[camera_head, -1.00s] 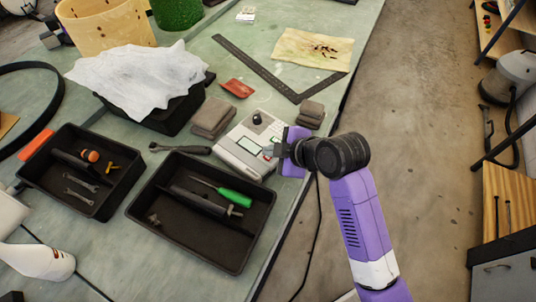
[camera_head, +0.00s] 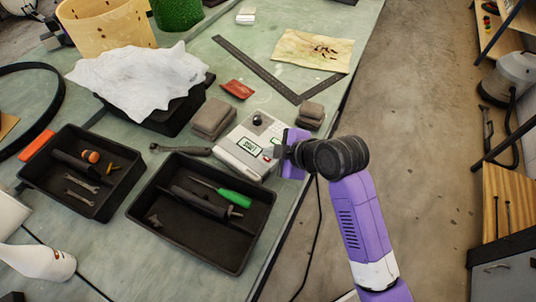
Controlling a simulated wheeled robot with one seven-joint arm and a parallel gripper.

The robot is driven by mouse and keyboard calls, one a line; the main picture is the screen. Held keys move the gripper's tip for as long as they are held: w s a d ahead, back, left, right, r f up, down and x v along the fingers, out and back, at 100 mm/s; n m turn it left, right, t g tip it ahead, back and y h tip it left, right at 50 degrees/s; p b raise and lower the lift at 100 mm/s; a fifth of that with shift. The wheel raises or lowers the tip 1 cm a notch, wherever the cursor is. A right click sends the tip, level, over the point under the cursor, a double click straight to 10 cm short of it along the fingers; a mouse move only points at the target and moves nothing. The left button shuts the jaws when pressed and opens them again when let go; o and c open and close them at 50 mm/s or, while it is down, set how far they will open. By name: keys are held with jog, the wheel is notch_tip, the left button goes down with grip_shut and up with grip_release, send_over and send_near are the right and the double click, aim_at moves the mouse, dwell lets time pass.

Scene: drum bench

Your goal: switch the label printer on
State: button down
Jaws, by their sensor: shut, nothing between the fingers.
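The label printer (camera_head: 243,134) is a pale, boxy device lying on the bench, with a dark round knob on its far part. Its small screen (camera_head: 249,146) is lit, with dark text on pale green that is too small to read surely. A small red spot (camera_head: 267,157) shows on its near right part, by the gripper. My gripper (camera_head: 278,152) is shut and empty, just right of the printer's near right edge. I cannot tell whether the fingertips touch the printer. The purple gripper body hides part of that side.
Black trays (camera_head: 152,236) with tools stand to the left and nearer. A wrench (camera_head: 180,149) and grey-brown blocks (camera_head: 212,119) lie beside the printer. A black metal square (camera_head: 262,73) lies behind. The bench edge drops off to the right.

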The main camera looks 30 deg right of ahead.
jog(key=shift+r+p, duration=0.55)
jog(key=shift+r, duration=0.1)
notch_tip(320, 180, up, 6)
jog(key=p, duration=0.6)
dwell(0.4)
